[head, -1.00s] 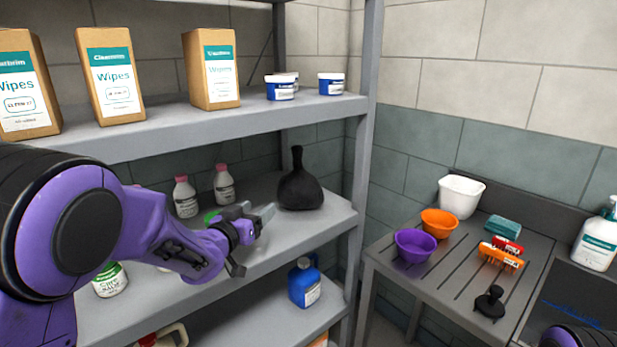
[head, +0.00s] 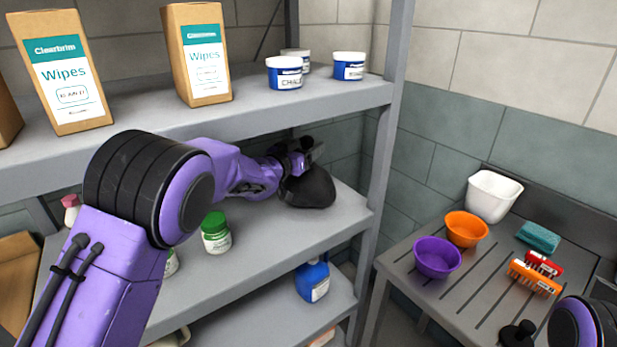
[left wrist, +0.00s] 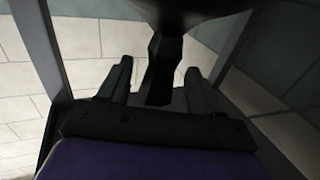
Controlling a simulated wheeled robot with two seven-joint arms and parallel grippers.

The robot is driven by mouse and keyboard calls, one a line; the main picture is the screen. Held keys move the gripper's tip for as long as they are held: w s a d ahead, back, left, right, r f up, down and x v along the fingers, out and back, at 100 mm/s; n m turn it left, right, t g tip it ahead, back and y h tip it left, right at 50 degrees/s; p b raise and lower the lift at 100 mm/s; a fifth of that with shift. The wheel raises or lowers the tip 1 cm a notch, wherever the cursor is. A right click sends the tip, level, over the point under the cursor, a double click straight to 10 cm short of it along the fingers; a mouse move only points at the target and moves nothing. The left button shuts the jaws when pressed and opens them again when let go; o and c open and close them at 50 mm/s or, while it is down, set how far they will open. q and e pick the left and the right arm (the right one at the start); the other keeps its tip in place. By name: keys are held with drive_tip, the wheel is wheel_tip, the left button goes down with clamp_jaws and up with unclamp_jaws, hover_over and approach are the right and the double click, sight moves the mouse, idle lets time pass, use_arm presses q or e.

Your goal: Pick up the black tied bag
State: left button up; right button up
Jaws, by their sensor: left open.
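The black tied bag (head: 312,190) sits on the middle shelf, near its right end. Its upper part is largely hidden behind my left gripper (head: 303,157) in the head view. In the left wrist view, the bag's dark body (left wrist: 190,12) is at the top edge and its tied neck (left wrist: 163,65) hangs down between the two fingers of my left gripper (left wrist: 160,78). The fingers are open, one on each side of the neck, with visible gaps. My right gripper is not in view; only part of my right arm shows at lower right.
The upper shelf (head: 200,125) with wipes boxes (head: 198,55) and blue-and-white tubs (head: 284,74) is close above my left arm. A green-lidded jar (head: 215,233) stands left of the bag. A blue jug (head: 312,281) is on the shelf below. Bowls stand on the right-hand counter (head: 455,300).

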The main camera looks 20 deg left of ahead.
use_arm(q)
drive_tip(key=shift+w+d, duration=0.1)
drive_tip(key=shift+w, duration=0.35)
drive_tip(key=shift+s+r, duration=0.2)
drive_tip(key=shift+c, duration=0.6)
drive_tip(key=shift+f, duration=0.1)
clamp_jaws()
drive_tip(key=shift+w, duration=0.1)
